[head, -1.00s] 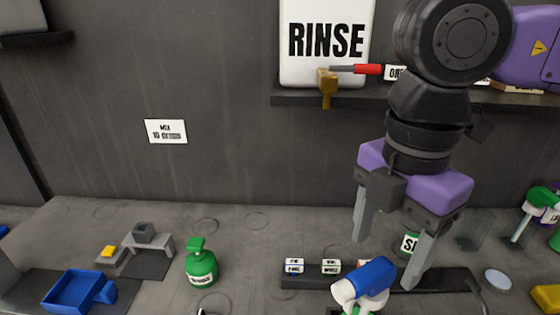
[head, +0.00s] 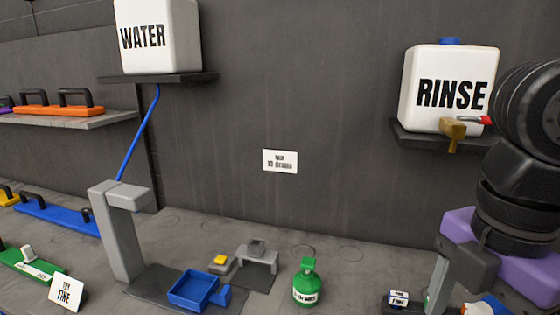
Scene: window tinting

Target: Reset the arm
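My arm comes in at the right edge of the head view, with dark round joints above a purple gripper body. My gripper (head: 468,292) points down over the right side of the bench. Its left grey finger shows at the outer left of the purple body, well apart from the middle. The other finger is cut off by the frame's edge. I see nothing held at the visible finger. A blue-topped white item (head: 490,305) lies below the gripper, partly cut off; I cannot tell if they touch.
A RINSE tank (head: 448,75) with a brass tap stands on a shelf beside my arm. A WATER tank (head: 158,40) sits on another shelf. The bench holds a grey post (head: 118,235), a blue tray (head: 192,290), a grey stand (head: 257,257) and a green bottle (head: 307,285).

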